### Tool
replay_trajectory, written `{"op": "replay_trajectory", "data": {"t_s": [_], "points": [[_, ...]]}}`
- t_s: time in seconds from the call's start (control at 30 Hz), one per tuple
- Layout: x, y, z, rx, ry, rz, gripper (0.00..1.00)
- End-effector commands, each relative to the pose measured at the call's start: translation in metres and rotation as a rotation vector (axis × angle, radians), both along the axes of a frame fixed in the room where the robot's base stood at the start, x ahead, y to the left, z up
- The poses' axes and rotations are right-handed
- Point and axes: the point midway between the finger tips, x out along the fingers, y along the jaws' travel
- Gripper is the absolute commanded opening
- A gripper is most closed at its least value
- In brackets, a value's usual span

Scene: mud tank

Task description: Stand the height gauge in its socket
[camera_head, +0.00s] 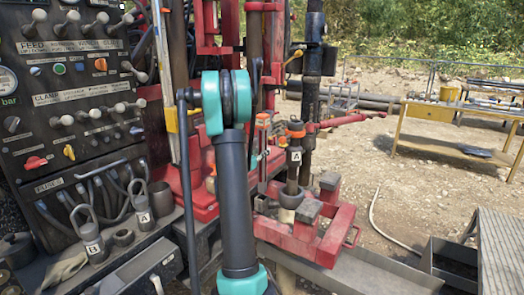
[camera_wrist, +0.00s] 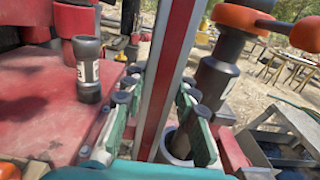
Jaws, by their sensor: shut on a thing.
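The height gauge (camera_wrist: 176,58) shows in the wrist view as a tall flat bar with a red middle stripe and pale grey edges. It runs from the top of the picture down between the teal fingers of my gripper (camera_wrist: 155,108), which is shut on it. The bar leans slightly in that view, and its lower end is hidden. A dark round cup (camera_wrist: 176,142) shows low beside the bar, partly behind the right finger; I cannot tell whether it is the socket or whether the bar touches it. In the head view, my arm hides most of my gripper and the gauge.
A dark cylinder with a white label (camera_wrist: 88,72) stands on the red deck left of my gripper. An orange-topped cylinder (camera_head: 295,160) marked A stands close on the right, above a red frame (camera_head: 330,240). A control panel (camera_head: 70,90) is at left. A yellow bench (camera_head: 450,125) stands farther off.

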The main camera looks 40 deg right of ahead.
Motion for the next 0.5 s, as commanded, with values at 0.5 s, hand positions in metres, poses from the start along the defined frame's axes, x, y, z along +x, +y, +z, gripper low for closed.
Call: {"op": "replay_trajectory", "data": {"t_s": [0.5], "points": [[0.000,0.000,-0.022,-0.001,0.001,0.000,0.00]]}}
